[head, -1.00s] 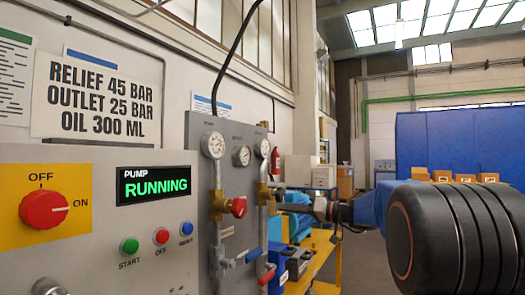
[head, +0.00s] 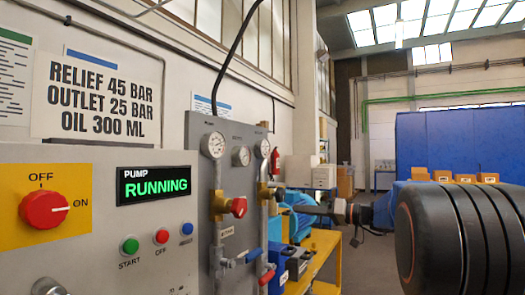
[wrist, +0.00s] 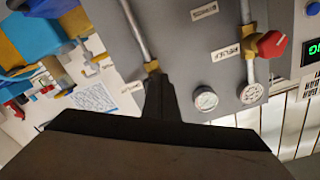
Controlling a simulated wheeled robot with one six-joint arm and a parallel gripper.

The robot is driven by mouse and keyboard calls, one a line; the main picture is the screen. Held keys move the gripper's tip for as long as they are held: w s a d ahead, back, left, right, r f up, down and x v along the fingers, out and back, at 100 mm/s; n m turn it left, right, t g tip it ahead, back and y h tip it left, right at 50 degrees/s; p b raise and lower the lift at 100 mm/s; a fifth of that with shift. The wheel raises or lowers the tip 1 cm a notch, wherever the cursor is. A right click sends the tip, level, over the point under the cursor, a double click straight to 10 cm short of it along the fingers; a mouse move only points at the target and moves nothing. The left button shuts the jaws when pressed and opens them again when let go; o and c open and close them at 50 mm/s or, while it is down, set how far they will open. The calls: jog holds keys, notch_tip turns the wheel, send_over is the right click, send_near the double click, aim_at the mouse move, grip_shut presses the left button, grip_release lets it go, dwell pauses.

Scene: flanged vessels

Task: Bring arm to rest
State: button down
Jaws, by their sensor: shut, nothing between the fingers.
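My gripper (head: 318,210) is in the head view, to the right of the gauge panel (head: 230,150), with its fingers pointing left toward the right-hand pipe. In the wrist view my gripper (wrist: 158,90) is dark and shut, with nothing in it. It overlaps the grey panel (wrist: 200,50) and a pipe there, and no contact is visible. My blue and black arm fills the right of the head view and is extended toward the panel.
A control box (head: 100,230) with a red rotary switch (head: 45,209) and a display (head: 153,186) reading PUMP RUNNING stands at left. Red-handled valve (head: 238,207) and gauges (head: 214,145) are on the panel. A yellow bench (head: 322,245) carries blue equipment. Floor behind it looks open.

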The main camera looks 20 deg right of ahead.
jog(key=s+a+f+g+h, duration=0.1)
jog(key=s+a+f+g, duration=0.3)
jog(key=s+a+f, duration=0.5)
jog(key=s+a+f+g+h, duration=0.25)
jog(key=s+a+f, duration=0.3)
jog(key=a, duration=0.55)
jog(key=s+d+f+m+g+h, duration=0.1)
jog(key=s+f+g+h, duration=0.2)
jog(key=s+f, duration=1.5)
jog(key=shift+s+d+f+m+h, duration=0.2)
jog(key=shift+s+d+m+h, duration=0.15)
jog(key=shift+s+h, duration=1.55)
jog(key=shift+w+h, duration=0.35)
